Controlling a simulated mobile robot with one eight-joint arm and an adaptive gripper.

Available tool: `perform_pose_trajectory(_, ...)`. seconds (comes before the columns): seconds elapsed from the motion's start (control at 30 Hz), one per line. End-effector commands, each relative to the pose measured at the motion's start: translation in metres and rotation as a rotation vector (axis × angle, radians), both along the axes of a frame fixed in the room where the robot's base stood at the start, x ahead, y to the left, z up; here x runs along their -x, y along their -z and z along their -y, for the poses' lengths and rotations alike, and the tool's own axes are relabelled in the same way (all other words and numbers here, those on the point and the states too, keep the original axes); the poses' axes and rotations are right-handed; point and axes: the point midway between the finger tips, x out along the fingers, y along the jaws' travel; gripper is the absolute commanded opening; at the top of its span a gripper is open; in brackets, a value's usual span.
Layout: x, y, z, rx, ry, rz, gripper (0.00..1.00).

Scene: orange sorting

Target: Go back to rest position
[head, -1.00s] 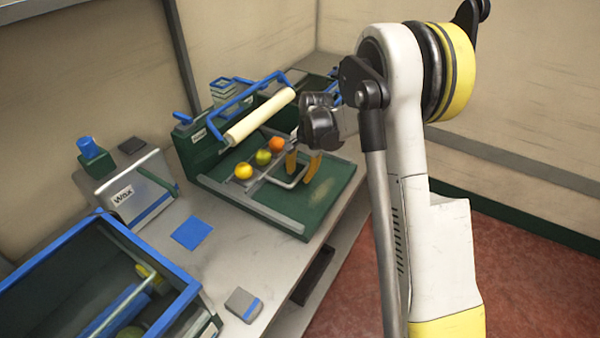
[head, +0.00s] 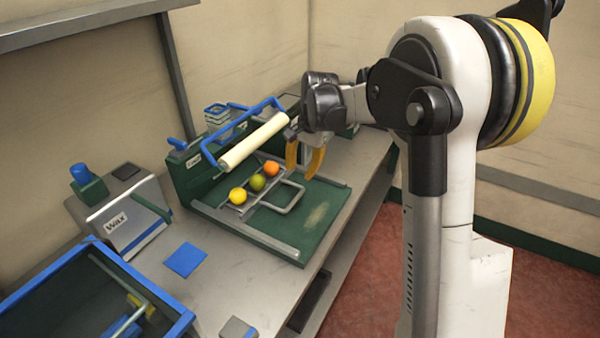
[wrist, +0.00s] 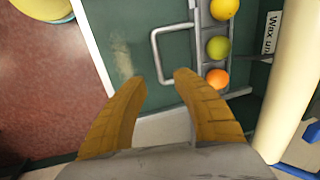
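My gripper (head: 305,165) is above the right back part of the green sorting board (head: 318,228), its two yellow fingers pointing down. In the wrist view the fingers (wrist: 160,85) are apart with nothing between them. A row of three fruits lies in the grey rail beside the metal handle (head: 283,198): a yellow one (head: 237,196), a green one (head: 257,183) and an orange one (head: 272,168). The wrist view shows the same row, yellow (wrist: 223,8), green (wrist: 218,48) and orange (wrist: 217,78), right of the fingers and apart from them.
A cream roller on a blue frame (head: 254,140) stands over the board's back side, close to my gripper's left. Red floor lies right of the table.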

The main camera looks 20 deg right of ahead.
Motion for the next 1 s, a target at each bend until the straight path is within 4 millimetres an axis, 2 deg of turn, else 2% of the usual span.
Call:
perform_pose_trajectory(0.3, 0.001, -0.002, -0.001, 0.002, -0.005, 0.003, 0.34)
perform_pose_trajectory(0.37, 0.006, -0.007, -0.003, 0.008, -0.019, 0.012, 0.34)
perform_pose_trajectory(0.47, 0.023, -0.025, -0.012, 0.03, -0.071, 0.046, 0.34)
perform_pose_trajectory(0.6, 0.067, -0.06, -0.031, 0.086, -0.197, 0.128, 0.34)
perform_pose_trajectory(0.73, 0.114, -0.083, -0.046, 0.154, -0.331, 0.211, 0.34)
perform_pose_trajectory(0.87, 0.163, -0.094, -0.059, 0.225, -0.462, 0.292, 0.34)
perform_pose_trajectory(1.0, 0.212, -0.092, -0.07, 0.307, -0.6, 0.375, 0.34)
